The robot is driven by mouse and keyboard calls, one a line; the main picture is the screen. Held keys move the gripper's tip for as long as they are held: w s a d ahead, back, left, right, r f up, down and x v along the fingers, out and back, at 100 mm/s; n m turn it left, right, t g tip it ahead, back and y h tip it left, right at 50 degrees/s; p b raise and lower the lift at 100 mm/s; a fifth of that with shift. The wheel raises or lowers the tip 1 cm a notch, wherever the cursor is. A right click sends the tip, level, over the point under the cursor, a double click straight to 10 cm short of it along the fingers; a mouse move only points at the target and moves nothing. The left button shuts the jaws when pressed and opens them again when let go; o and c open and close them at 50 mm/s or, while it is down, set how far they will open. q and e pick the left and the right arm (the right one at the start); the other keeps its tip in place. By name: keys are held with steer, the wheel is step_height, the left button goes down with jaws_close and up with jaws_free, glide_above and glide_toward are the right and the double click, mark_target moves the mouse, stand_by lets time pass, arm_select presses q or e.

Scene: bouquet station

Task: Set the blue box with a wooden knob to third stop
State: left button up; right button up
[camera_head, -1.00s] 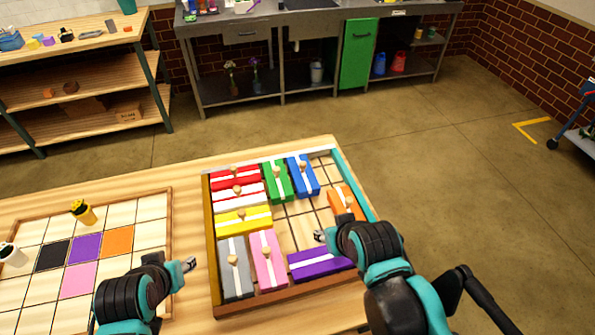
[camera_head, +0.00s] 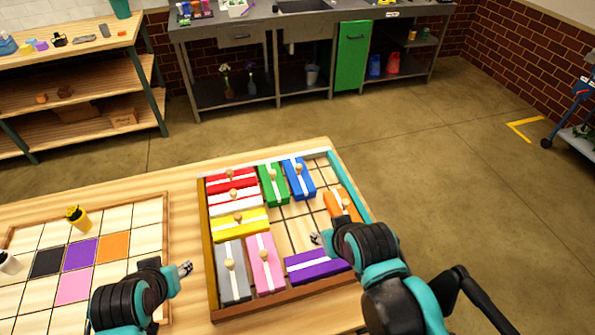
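The blue box (camera_head: 304,187) with a white stripe and a round wooden knob (camera_head: 298,168) stands in the far part of the framed tray (camera_head: 207,262), right of the green box (camera_head: 273,191). My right gripper (camera_head: 315,238) is over the tray's middle, left of the orange box (camera_head: 338,207) and nearer to me than the blue box, apart from it. Its fingers are small and partly hidden by my arm. My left gripper (camera_head: 186,268) is left of the tray, over the table, holding nothing visible; its finger gap is too small to judge.
Free grid squares lie at the centre and far right. A tile board (camera_head: 168,222) with a yellow piece (camera_head: 77,219) lies left.

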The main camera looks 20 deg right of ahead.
steer(key=w+r+n+g+p, duration=0.25)
steer(key=w+r, duration=0.25)
steer(key=w, duration=0.8)
steer(key=n+y+p, duration=0.2)
steer(key=p, duration=0.1)
glide_toward(299, 166)
steer(key=w, duration=0.1)
steer(key=shift+g, duration=0.25)
steer(key=b+x, duration=0.2)
steer(key=x, duration=0.6)
steer(key=shift+f, duration=0.3)
steer(key=shift+s, duration=0.1)
jaws_close()
